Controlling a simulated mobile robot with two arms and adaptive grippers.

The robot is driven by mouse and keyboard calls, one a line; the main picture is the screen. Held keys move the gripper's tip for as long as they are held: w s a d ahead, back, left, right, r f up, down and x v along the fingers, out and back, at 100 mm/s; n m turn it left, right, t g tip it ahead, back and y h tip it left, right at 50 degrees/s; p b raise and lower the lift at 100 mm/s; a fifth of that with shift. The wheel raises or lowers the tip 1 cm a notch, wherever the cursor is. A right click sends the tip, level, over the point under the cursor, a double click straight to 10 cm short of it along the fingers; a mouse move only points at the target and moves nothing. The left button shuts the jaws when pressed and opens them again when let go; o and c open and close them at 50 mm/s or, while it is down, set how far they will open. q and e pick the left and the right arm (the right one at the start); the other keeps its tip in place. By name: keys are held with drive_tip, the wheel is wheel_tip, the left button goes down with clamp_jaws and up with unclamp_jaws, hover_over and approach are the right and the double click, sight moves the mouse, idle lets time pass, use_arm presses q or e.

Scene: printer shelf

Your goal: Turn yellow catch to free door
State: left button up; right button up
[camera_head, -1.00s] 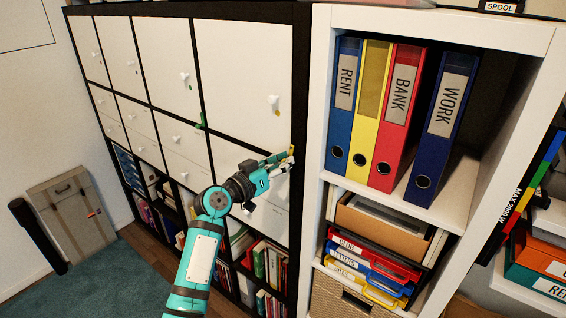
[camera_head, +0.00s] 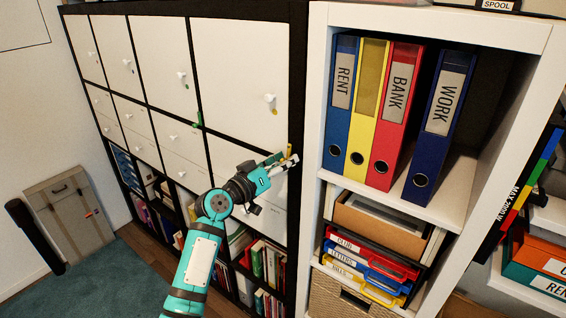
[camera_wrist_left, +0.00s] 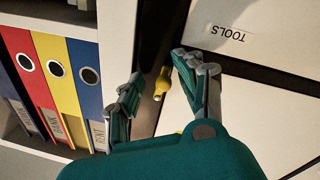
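The yellow catch (camera_head: 289,151) is a small piece at the right edge of the dark cabinet, beside the white doors. In the left wrist view the catch (camera_wrist_left: 161,83) shows between the two fingers of my left gripper, with gaps visible to both. My left gripper (camera_head: 281,161) reaches in at the catch with its fingers apart. In the wrist view the gripper (camera_wrist_left: 158,90) is open, and its green palm covers the bottom of the picture. The white upper door (camera_head: 240,70) with a knob looks closed. My right gripper is not in view.
A white shelf (camera_head: 318,90) with blue, yellow and red binders stands close to the right of my gripper. A white panel marked TOOLS (camera_wrist_left: 245,30) is near the fingers. A green catch (camera_head: 199,118) sits further left. Books fill the lower cubbies.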

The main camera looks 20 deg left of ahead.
use_arm(q)
drive_tip(key=v, duration=1.2)
drive_tip(key=s+a+m+b, duration=0.3)
drive_tip(key=s+m+b, duration=0.15)
drive_tip(key=b, duration=0.45)
drive_tip(key=p+x, duration=0.3)
drive_tip(key=x, duration=1.3)
drive_tip(key=shift+w+d, duration=0.2)
drive_tip(key=shift+d, duration=0.1)
